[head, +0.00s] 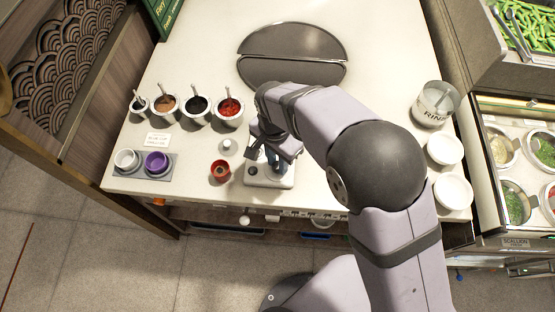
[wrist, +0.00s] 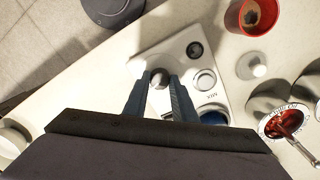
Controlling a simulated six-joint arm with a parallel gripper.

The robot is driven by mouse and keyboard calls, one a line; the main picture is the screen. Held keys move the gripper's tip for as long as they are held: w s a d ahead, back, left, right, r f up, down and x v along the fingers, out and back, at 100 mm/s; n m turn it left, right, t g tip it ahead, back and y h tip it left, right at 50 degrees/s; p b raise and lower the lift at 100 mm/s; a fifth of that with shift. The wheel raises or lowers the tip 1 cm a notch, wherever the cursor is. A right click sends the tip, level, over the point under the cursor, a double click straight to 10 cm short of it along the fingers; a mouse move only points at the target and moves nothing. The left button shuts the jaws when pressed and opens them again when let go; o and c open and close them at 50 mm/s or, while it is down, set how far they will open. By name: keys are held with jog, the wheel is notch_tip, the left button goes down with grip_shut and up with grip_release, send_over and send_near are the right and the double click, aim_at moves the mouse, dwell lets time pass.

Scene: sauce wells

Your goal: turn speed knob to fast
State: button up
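A white control unit (head: 284,180) stands near the front edge of the counter, partly hidden under my arm in the head view. In the wrist view its white panel (wrist: 165,50) carries a small grey knob (wrist: 158,79), a dark round part (wrist: 194,50) and a pale round part (wrist: 205,80). My gripper (wrist: 160,82) reaches down over the panel, its two blue-grey fingers apart, one on each side of the grey knob. The knob nearly fills the gap; contact is not clear. Speed markings cannot be read. In the head view my fingertips are mostly hidden.
A red cup (head: 220,171) and a small white knobbed piece (head: 228,147) stand left of the unit. Several sauce pots, including one with red sauce (head: 230,110), stand behind. White bowls (head: 445,149) are at the right.

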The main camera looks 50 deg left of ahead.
aim_at(277, 164)
jog(key=o, duration=0.4)
jog(key=shift+r, duration=0.1)
jog(key=shift+a+r+b, duration=0.15)
jog(key=shift+r+b, duration=0.8)
jog(key=shift+r, duration=2.7)
